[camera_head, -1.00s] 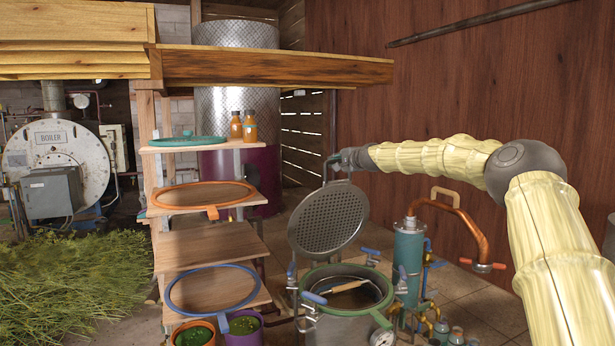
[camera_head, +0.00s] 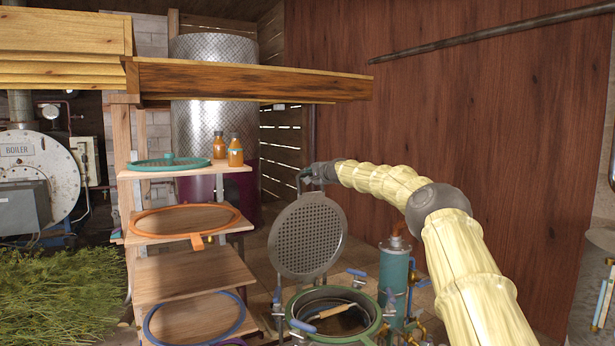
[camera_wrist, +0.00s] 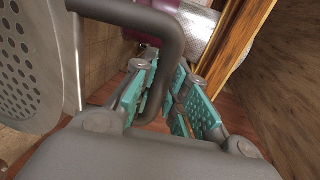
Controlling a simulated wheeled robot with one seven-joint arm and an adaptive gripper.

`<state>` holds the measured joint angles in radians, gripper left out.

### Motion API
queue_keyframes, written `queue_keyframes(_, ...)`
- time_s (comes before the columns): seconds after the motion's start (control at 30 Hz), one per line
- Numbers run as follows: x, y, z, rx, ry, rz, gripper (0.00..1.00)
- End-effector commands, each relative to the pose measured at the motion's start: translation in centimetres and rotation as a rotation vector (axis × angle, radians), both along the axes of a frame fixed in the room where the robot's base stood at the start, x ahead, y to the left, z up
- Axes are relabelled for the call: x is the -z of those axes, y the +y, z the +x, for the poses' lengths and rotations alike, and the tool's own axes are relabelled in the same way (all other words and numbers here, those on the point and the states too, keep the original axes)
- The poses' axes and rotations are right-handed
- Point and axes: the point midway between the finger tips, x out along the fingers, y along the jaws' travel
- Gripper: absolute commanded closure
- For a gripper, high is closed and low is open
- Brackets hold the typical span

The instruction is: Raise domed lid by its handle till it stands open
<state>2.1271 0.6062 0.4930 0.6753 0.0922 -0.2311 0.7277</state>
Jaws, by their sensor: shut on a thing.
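The lid (camera_head: 308,237) shows as a round grey disc with a perforated face. It stands nearly upright above the back left of the green-rimmed pot (camera_head: 377,325), whose mouth is uncovered. My gripper (camera_head: 312,174) is at the lid's upper edge, at the end of my pale-yellow-sleeved arm. In the wrist view my gripper (camera_wrist: 165,95) has its teal-padded fingers around the bent grey bar of the handle (camera_wrist: 172,45), shut on it. The perforated lid (camera_wrist: 32,65) fills the left of that view. The lid's outer side is mostly hidden.
A tool with a light handle (camera_head: 333,311) lies across the pot's mouth. A blue-green cylinder (camera_head: 394,285) with valves stands right of the pot. Shelves with an orange hoop (camera_head: 184,221) and bottles (camera_head: 235,151) stand left. A wooden beam (camera_head: 255,80) runs above.

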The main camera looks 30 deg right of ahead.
Motion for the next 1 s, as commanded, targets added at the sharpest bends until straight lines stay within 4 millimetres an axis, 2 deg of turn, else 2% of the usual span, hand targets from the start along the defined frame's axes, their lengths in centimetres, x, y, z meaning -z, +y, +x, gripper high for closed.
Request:
queue_keyframes(0.23, -0.2, -0.1, 0.0, 0.003, -0.004, -0.001, 1.00)
queue_keyframes(0.27, -0.2, -0.1, 0.0, 0.003, -0.004, -0.001, 0.80)
queue_keyframes(0.3, -0.2, -0.1, 0.0, 0.002, -0.004, -0.001, 0.75)
queue_keyframes(0.67, -0.1, 0.2, 0.0, -0.001, -0.001, 0.000, 0.75)
queue_keyframes(1.0, -0.6, 0.0, -2.2, 0.000, -0.002, 0.001, 0.75)
